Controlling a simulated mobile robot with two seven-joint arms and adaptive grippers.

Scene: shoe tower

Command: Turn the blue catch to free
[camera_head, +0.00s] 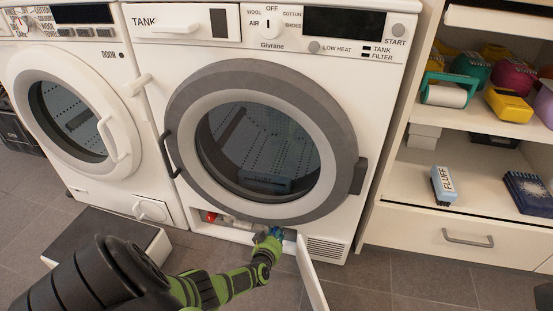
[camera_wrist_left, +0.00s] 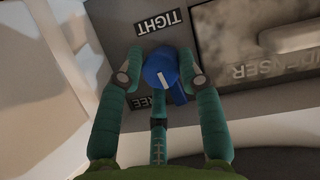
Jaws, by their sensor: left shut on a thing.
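The blue catch (camera_wrist_left: 160,66) is a round knob with a white mark and a blue lobe toward the lower right in the left wrist view. My left gripper (camera_wrist_left: 161,78) is shut on it, with a green finger on each side. An upside-down TIGHT label (camera_wrist_left: 158,22) lies above the catch. A FREE label (camera_wrist_left: 148,101) lies below, partly hidden by a finger and the catch. In the head view my left gripper (camera_head: 270,238) reaches into the low opening of the right machine, the dryer (camera_head: 180,50), and mostly hides the catch. My right gripper is not in view.
An open white flap (camera_head: 311,275) stands out just right of my left gripper. A red part (camera_head: 211,217) shows at the opening's left. A low dark-topped step (camera_head: 95,240) is on the floor at left. Shelves (camera_head: 400,180) with shoe-care things stand at right.

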